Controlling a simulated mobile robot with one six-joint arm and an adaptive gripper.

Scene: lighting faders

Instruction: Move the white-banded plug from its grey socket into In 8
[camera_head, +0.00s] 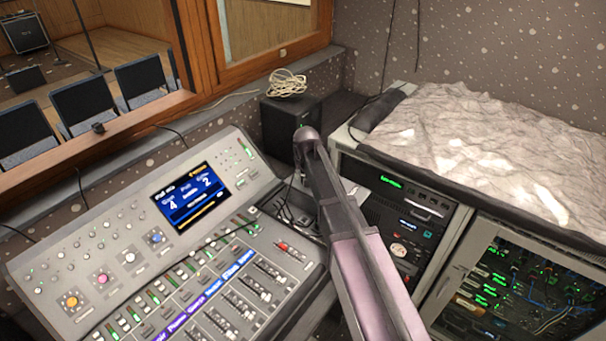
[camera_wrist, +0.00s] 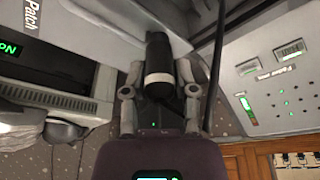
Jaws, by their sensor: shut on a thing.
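The white-banded plug (camera_wrist: 157,55) is a black cylinder with a white ring around its lower part in the wrist view. My gripper (camera_wrist: 159,74) is shut on it, with one finger on each side. The plug's far end meets a pale grey surface in the picture; I cannot tell whether it is in a socket or clear of one. In the head view my arm hides the gripper and plug. Neither the grey socket nor In 8 can be made out.
The mixing console (camera_head: 150,230) fills the lower left. A black box (camera_head: 285,125) with a coiled cable stands behind it. Equipment racks (camera_head: 400,225) stand to the right under a crumpled cover. In the wrist view a dark cable (camera_wrist: 215,60) runs close beside the right finger.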

